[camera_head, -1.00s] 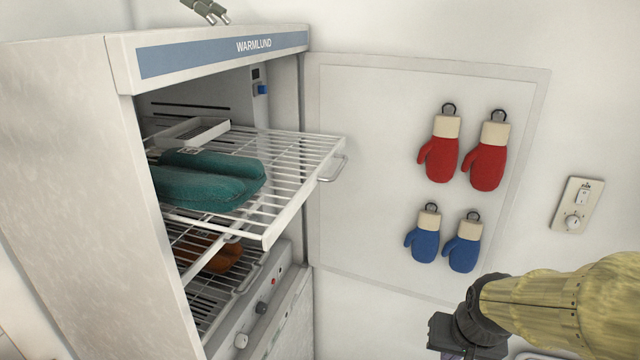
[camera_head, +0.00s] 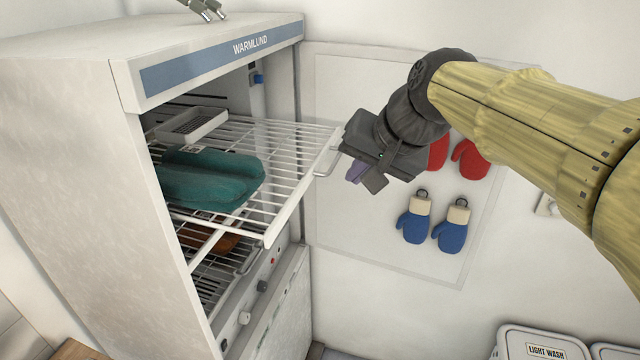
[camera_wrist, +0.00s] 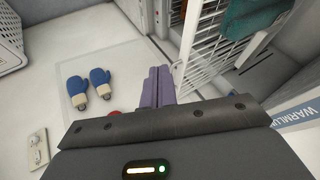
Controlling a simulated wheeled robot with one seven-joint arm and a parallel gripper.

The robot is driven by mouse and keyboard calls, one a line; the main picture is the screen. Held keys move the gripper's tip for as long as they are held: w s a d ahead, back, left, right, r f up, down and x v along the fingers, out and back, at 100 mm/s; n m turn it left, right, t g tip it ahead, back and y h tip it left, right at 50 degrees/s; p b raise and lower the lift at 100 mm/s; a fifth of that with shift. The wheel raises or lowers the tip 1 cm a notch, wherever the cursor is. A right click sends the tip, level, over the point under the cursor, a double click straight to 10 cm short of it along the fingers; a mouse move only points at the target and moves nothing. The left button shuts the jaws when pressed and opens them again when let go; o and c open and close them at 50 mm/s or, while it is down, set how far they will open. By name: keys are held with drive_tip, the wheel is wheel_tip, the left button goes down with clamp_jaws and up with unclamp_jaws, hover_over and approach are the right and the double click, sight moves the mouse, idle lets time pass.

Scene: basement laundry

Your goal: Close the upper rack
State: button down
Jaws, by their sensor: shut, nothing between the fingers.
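The upper rack (camera_head: 285,160) is a white wire shelf pulled well out of the drying cabinet (camera_head: 60,150). A teal garment (camera_head: 205,180) and a small white tray (camera_head: 190,124) lie on it. Its front handle (camera_head: 328,165) is a small wire loop at the right corner. My gripper (camera_head: 360,178) is just right of the handle, with its purple fingers shut and empty. In the wrist view the fingers (camera_wrist: 158,88) point ahead, beside the rack's wire edge (camera_wrist: 200,45). I cannot tell whether they touch the handle.
A lower rack (camera_head: 215,285) holding a brown item (camera_head: 215,238) sits beneath, above a control panel with knobs (camera_head: 262,286). Blue mittens (camera_head: 430,225) and red mittens (camera_head: 468,160) hang on the wall panel behind my gripper. Lidded bins (camera_head: 545,345) stand at the lower right.

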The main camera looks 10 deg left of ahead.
drive_tip(key=w+a+f+p, duration=0.4)
drive_tip(key=a+f+p, duration=0.1)
drive_tip(key=a+f, duration=0.3)
drive_tip(key=shift+w+a, duration=0.15)
drive_tip(key=shift+w, duration=0.05)
drive_tip(key=shift+a, duration=0.1)
idle(0.4)
